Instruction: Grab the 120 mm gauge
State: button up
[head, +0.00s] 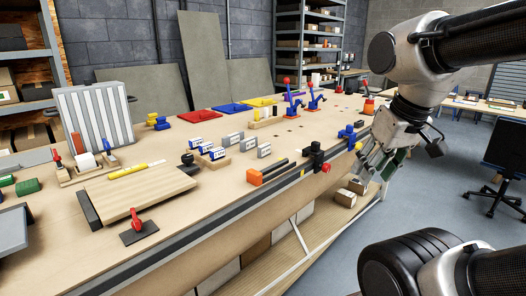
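Several small labelled blocks that look like the gauges stand in two short rows on the workbench (290,150). Blue-and-white ones (217,154) are on the left and grey ones (248,144) on the right. Their markings are too small to read, so I cannot tell which is the 120 mm gauge. My gripper (372,174) hangs off the bench's front edge, right of the blocks and well apart from them. Its fingers look spread, with nothing seen between them.
An orange-and-black clamp bar (283,172) and a blue clamp (348,134) lie along the front edge, between the blocks and my gripper. A wooden board (140,190) and a red-handled clamp (138,226) are at left. Coloured trays (232,108) lie behind.

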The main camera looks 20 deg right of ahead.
aim_at(233, 139)
jog(key=i+l+u, duration=0.75)
jog(key=l, duration=0.25)
jog(key=i+l+u, duration=0.25)
jog(key=l, duration=0.2)
